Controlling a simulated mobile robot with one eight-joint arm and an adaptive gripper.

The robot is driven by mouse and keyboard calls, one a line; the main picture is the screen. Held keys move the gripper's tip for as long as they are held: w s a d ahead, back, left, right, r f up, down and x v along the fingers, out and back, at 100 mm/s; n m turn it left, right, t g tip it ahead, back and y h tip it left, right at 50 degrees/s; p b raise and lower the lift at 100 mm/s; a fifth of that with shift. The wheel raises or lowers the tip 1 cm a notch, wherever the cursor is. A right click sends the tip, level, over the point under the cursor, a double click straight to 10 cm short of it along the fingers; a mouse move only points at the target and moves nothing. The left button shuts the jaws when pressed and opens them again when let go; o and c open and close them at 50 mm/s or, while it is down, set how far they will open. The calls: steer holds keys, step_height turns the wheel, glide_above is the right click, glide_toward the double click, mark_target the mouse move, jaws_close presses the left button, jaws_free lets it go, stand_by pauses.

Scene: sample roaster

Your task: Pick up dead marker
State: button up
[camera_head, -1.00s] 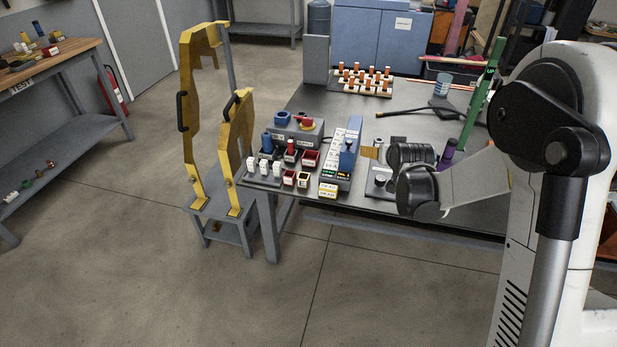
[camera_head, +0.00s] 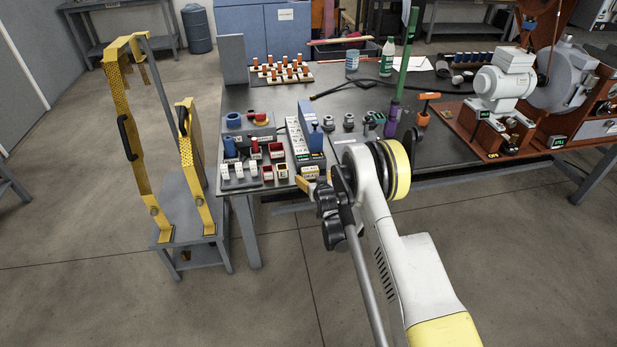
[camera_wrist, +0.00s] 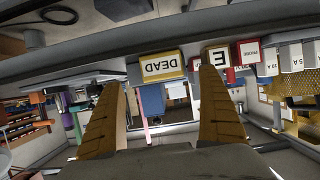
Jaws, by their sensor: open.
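The dead marker (camera_wrist: 160,66) is a yellow block with a white label reading DEAD. It appears upside down in the wrist view, near the top middle. In the head view a small yellow block (camera_head: 309,171) at the table's front edge looks like it, partly hidden by my arm. My gripper (camera_wrist: 160,78) is open and empty, with its yellowish fingers spread left and right. The marker shows in the gap between the fingertips, apart from both; its distance is hard to judge. The right fingertip overlaps a block labelled E (camera_wrist: 217,57) in the picture.
A red labelled block (camera_wrist: 250,51) and several white ones stand beside the marker. On the table (camera_head: 350,108) are small bins, a white labelled strip (camera_head: 295,138), a green post (camera_head: 405,55) and a motor (camera_head: 503,80). Yellow guards (camera_head: 195,160) stand left. Floor in front is open.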

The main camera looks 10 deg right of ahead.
mark_target(311, 174)
steer(key=shift+x, duration=0.85)
steer(key=b+x, duration=0.1)
steer(key=x, duration=0.1)
steer(key=b+x, duration=0.2)
steer(key=shift+w+a+f, duration=0.15)
steer(key=shift+a+f, duration=0.05)
steer(key=shift+f, duration=0.3)
steer(key=shift+w, duration=0.2)
steer(key=shift+r, duration=0.1)
steer(key=c, duration=1.3)
